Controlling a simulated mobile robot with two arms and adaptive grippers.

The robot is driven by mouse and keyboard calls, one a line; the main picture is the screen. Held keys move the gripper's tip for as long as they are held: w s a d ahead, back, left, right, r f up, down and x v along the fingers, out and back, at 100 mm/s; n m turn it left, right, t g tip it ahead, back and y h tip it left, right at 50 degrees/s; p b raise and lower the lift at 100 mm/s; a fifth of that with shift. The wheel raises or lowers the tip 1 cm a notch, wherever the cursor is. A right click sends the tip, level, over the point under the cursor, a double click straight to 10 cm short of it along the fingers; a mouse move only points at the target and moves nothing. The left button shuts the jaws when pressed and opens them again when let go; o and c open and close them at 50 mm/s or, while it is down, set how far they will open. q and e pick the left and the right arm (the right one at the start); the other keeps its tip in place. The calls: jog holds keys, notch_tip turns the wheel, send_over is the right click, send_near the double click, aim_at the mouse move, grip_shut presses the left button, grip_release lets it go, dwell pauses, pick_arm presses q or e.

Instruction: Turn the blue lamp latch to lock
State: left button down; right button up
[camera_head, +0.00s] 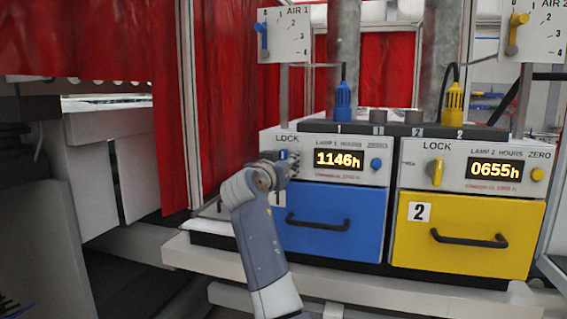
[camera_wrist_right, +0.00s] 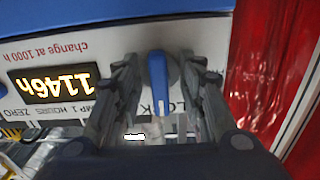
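The blue lamp latch (camera_wrist_right: 158,82) is an upright blue handle on the white panel of the blue lamp unit (camera_head: 334,218), near the word LOCK. In the right wrist view, which is upside down, it stands lengthwise between the fingers of my right gripper (camera_wrist_right: 159,62). The fingers are open, one on each side, with a visible gap to the handle. In the head view my right gripper (camera_head: 282,170) is at the panel's left end and hides the latch. My left gripper is in neither view.
A display (camera_head: 339,159) reading 1146h and a blue round knob (camera_head: 376,164) are right of the latch. The yellow lamp unit (camera_head: 466,236) with its yellow latch (camera_head: 437,172) stands to the right. A red curtain (camera_head: 222,95) hangs at the left.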

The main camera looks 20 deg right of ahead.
aim_at(283, 149)
jog(key=shift+r, duration=0.25)
notch_tip(283, 149, up, 9)
jog(key=shift+r, duration=0.2)
dwell(0.3)
dwell(0.3)
